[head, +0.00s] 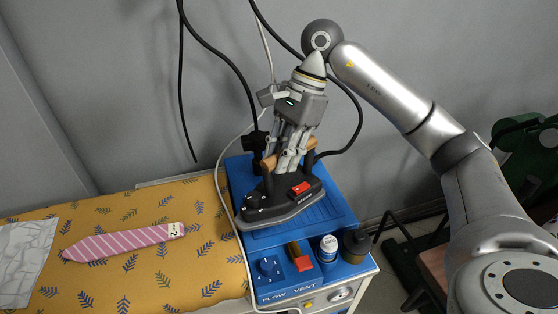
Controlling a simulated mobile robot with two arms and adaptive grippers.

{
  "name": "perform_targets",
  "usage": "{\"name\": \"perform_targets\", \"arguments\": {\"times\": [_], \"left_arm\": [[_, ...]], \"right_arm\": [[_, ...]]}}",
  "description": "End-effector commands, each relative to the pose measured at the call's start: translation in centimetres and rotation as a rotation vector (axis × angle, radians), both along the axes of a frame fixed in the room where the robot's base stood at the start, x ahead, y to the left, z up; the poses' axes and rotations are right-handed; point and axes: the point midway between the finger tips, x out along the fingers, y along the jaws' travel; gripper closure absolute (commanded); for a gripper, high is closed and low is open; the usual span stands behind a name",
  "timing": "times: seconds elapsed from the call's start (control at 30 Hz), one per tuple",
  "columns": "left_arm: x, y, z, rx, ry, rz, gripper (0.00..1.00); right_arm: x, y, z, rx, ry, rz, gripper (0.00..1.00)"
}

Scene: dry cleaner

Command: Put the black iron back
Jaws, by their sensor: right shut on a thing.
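The black iron (283,203) has a wooden handle and a red switch on its body. It is at the blue ironing station (340,213), over the ribbed rest area; I cannot tell whether its sole touches the surface. My right gripper (288,160) points down from above and is shut on the iron's wooden handle. The fingers hide part of the handle. My left gripper is not in view.
A patterned yellow ironing board (140,215) lies to the left, with a pink striped tie (122,243) and a light cloth (22,262) on it. A blue bottle (328,247) and a dark jar (355,244) stand on the station's front right. Black cables (212,45) hang behind.

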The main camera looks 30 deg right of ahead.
Motion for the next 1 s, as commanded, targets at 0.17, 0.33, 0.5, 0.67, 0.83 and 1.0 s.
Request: {"name": "perform_targets", "arguments": {"times": [0.17,0.33,0.5,0.67,0.83,1.0], "left_arm": [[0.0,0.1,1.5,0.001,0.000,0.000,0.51],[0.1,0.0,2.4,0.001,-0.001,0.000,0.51],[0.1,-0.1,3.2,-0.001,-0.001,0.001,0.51],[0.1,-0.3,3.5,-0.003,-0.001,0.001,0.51],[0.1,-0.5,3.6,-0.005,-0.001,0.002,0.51],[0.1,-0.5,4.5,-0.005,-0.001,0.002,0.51]], "right_arm": [[1.9,-2.6,-0.6,0.006,-0.005,-0.004,1.00],[3.2,-4.7,-2.6,0.007,-0.005,-0.001,1.00],[4.3,-6.1,-4.8,0.007,-0.007,0.001,1.00],[4.9,-6.9,-6.0,0.008,-0.010,0.002,1.00],[5.1,-7.2,-6.5,0.008,-0.011,0.003,1.00],[5.5,-7.9,-7.7,0.005,-0.007,0.002,1.00]]}}
